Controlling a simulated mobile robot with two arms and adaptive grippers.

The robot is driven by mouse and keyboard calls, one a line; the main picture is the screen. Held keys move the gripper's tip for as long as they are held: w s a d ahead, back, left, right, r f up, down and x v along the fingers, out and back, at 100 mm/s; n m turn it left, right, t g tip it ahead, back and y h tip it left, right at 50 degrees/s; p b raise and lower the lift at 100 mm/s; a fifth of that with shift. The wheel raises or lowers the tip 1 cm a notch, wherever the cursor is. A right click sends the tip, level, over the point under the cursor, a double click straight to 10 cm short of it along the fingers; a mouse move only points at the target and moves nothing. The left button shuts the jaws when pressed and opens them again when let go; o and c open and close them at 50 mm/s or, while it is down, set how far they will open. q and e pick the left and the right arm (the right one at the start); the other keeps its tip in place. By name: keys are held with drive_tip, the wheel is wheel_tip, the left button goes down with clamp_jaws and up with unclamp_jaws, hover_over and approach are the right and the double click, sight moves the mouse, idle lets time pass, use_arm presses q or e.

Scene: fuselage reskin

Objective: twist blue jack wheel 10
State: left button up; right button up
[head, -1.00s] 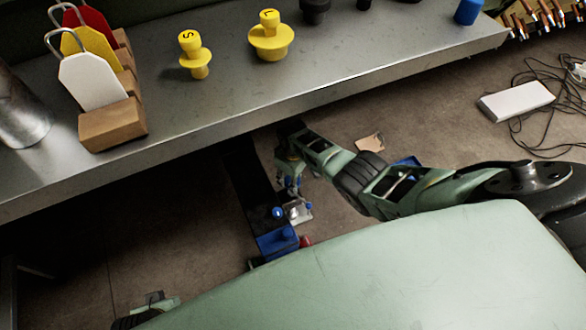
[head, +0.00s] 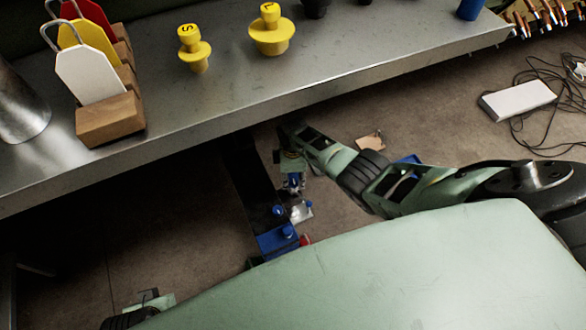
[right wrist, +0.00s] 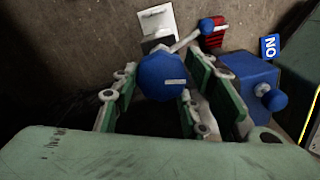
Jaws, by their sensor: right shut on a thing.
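In the right wrist view a blue jack wheel (right wrist: 162,77) with a small white mark sits between the green-padded fingers of my right gripper (right wrist: 158,88), which is shut on it. In the head view my right gripper (head: 292,178) reaches down below the bench edge, and the wheel is mostly hidden there. A number on the wheel cannot be read. My left gripper does not show; only a piece of my left arm is at the lower left of the head view.
A blue box (right wrist: 248,85) with a knob stands right of the fingers, near a pale plate (right wrist: 157,22) and a red part (right wrist: 213,32). The metal bench (head: 230,95) overhangs, carrying yellow knobs and tags. A white box (head: 517,99) and cables lie on the floor.

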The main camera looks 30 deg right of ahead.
sight(294, 177)
drive_tip(key=shift+d+f, duration=0.1)
drive_tip(key=shift+d, duration=0.15)
drive_tip(key=o, duration=1.1)
drive_tip(key=shift+a, duration=0.1)
drive_tip(key=shift+w+r, duration=0.1)
drive_tip(key=shift+r, duration=0.25)
wheel_tip(294, 177, up, 11)
drive_tip(key=shift+r, duration=0.2)
